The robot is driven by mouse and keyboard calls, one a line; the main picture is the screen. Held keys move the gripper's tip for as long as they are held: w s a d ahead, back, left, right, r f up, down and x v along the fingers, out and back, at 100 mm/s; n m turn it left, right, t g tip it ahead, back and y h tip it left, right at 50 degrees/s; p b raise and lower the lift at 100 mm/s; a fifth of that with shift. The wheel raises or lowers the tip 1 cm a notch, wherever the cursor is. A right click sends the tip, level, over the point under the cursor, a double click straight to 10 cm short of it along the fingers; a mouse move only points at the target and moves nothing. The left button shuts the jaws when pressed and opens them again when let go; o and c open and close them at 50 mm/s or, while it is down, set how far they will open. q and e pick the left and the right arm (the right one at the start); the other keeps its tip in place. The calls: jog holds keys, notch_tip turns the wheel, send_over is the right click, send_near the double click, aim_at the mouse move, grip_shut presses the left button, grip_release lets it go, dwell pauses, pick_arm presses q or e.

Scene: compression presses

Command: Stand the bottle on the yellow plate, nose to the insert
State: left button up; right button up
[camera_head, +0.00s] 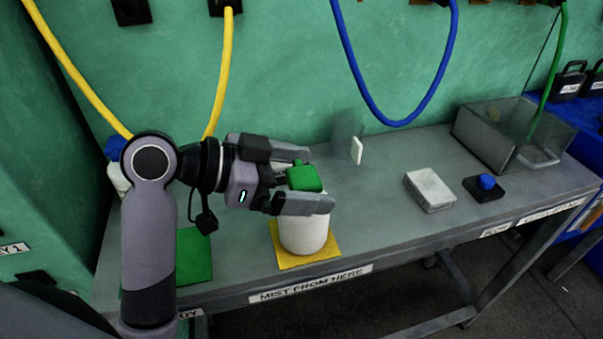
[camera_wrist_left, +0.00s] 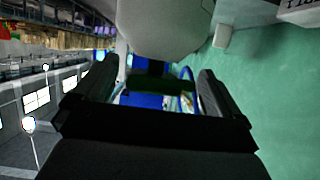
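The white bottle (camera_head: 303,234) with a green spray head (camera_head: 305,178) stands upright on the yellow plate (camera_head: 283,260) near the table's front edge. The nose of the head seems to point toward the back wall. My left gripper (camera_head: 304,176) is around the green head, one finger on each side. In the left wrist view the fingers (camera_wrist_left: 155,88) are wide apart, with gaps beside the dark green head (camera_wrist_left: 160,84); the white bottle body (camera_wrist_left: 165,30) fills the top. A small white upright piece (camera_head: 357,151) by a clear pane may be the insert. My right gripper is out of view.
A green plate (camera_head: 193,257) lies left of the yellow one. A blue-capped bottle (camera_head: 116,170) stands partly behind my arm. A white block (camera_head: 429,190), a black box with a blue button (camera_head: 485,188) and a metal bin (camera_head: 488,136) stand to the right. Hoses hang behind.

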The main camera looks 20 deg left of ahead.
pick_arm(q)
jog(key=shift+r, duration=0.1)
jog(key=shift+s+a+r+p, duration=0.1)
jog(key=shift+a+r+p, duration=0.1)
jog(key=shift+p, duration=0.1)
jog(key=p+v, duration=0.4)
jog(key=v, duration=0.7)
jog(key=shift+s, duration=0.2)
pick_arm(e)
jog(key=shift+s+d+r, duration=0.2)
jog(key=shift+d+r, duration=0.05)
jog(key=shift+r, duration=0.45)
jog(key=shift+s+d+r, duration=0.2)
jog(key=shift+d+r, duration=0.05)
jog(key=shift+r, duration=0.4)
pick_arm(q)
jog(key=shift+a, duration=0.15)
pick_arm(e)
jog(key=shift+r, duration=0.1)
